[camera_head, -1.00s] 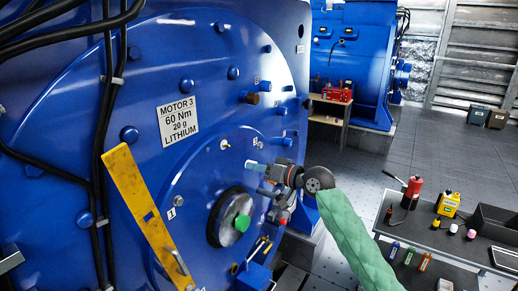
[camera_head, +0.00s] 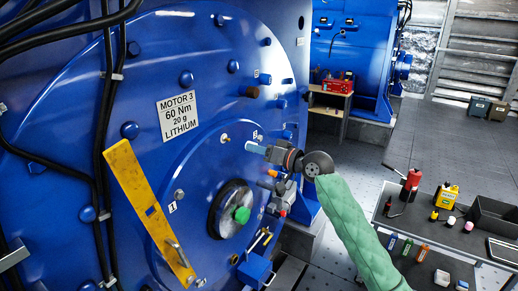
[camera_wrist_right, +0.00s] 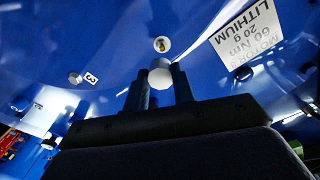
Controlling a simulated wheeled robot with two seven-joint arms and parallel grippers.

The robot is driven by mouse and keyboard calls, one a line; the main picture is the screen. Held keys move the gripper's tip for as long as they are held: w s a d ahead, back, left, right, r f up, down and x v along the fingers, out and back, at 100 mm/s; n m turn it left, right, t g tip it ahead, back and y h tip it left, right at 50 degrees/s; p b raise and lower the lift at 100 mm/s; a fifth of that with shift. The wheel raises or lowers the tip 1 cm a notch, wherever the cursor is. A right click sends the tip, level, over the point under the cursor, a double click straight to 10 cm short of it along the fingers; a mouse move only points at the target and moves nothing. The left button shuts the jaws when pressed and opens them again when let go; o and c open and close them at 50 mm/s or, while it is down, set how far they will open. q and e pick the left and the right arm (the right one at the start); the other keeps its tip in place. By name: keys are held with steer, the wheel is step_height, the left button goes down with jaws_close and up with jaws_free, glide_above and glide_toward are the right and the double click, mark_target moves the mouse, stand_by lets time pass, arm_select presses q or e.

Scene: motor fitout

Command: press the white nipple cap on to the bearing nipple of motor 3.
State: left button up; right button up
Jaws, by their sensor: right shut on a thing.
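The blue motor 3 (camera_head: 215,95) fills the left of the head view, with its white label (camera_head: 177,116). Its bearing nipple (camera_head: 225,138) stands on the motor face, right of and below the label. In the right wrist view the nipple (camera_wrist_right: 161,44) is a small brass tip in a pale round seat. My right gripper (camera_head: 254,148) points at the motor face just right of the nipple. In the wrist view it is shut on the white nipple cap (camera_wrist_right: 160,73), which appears just below the nipple with a gap between. My left gripper is not in view.
A yellow bar (camera_head: 148,210) and black cables (camera_head: 108,150) cross the motor face. At right, a table (camera_head: 424,249) holds a red tool (camera_head: 411,180), a yellow container (camera_head: 446,197) and small items. Open floor lies behind.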

steer(key=shift+x, duration=0.8)
steer(key=shift+w+a, duration=0.4)
steer(key=shift+a, duration=0.15)
steer(key=x, duration=0.2)
steer(key=shift+w+a, duration=0.1)
steer(key=shift+a, duration=0.2)
steer(key=shift+x, duration=1)
stand_by(0.7)
steer(key=shift+w+a, duration=0.25)
steer(key=shift+a, duration=0.2)
steer(key=o, duration=1)
steer(key=shift+o, duration=0.2)
